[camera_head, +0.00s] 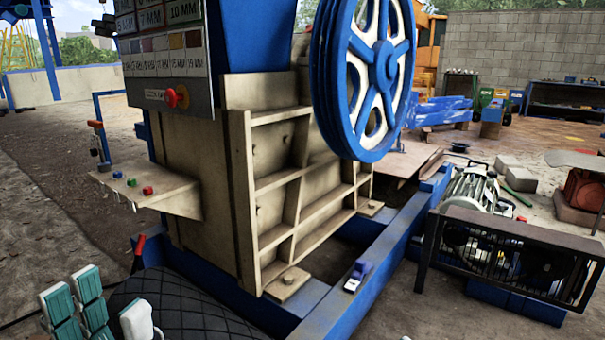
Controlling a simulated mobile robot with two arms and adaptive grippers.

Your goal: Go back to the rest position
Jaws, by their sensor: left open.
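My left gripper (98,306) shows at the bottom left, with teal-and-white finger parts. It is open, with nothing visible between its fingers. It is in front of the jaw crusher, below the shelf with buttons, and appears apart from both. The jaw crusher (235,170) has a beige ribbed body on a blue frame (345,300) and a large blue flywheel (365,70). My right gripper is not in view.
A panel (165,50) with a red knob (177,97) hangs at the upper left. A beige shelf (165,188) carries green, blue and red buttons. A small blue-and-white object (358,275) sits on the frame. A motor (470,205) stands behind a black guard (505,255) at right.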

